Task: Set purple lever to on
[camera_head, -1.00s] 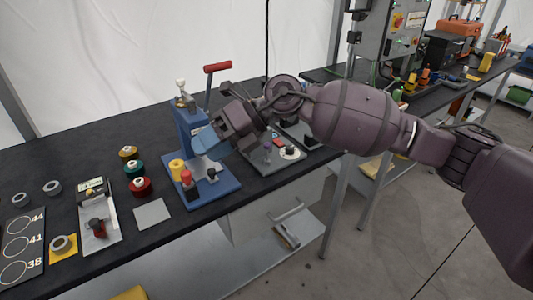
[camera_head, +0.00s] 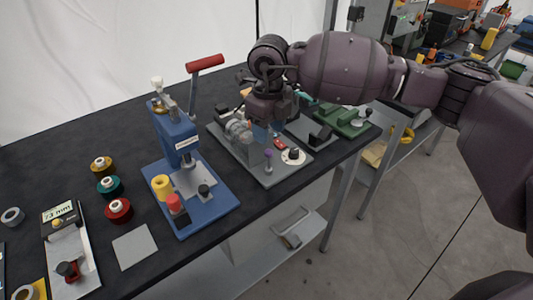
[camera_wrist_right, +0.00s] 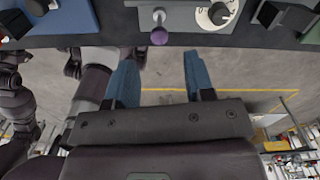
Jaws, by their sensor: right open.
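The purple lever (camera_head: 268,157) has a short stem with a round purple knob and stands on a grey machine panel (camera_head: 282,172). In the right wrist view its purple knob (camera_wrist_right: 159,37) shows at the top centre, pointing towards me. My right gripper (camera_head: 262,132) hangs over the grey machine, just behind and above the lever in the head view. In the right wrist view the gripper (camera_wrist_right: 160,68) is open, its two blue fingers apart and empty. The knob appears ahead of the gap, not visibly touched. My left gripper is not seen.
A white dial with a black knob (camera_head: 293,155) sits close right of the lever, near a red switch (camera_head: 280,143). A blue press (camera_head: 180,140) with a red-handled arm stands left. A green device (camera_head: 345,120) stands right. The table's front edge is close.

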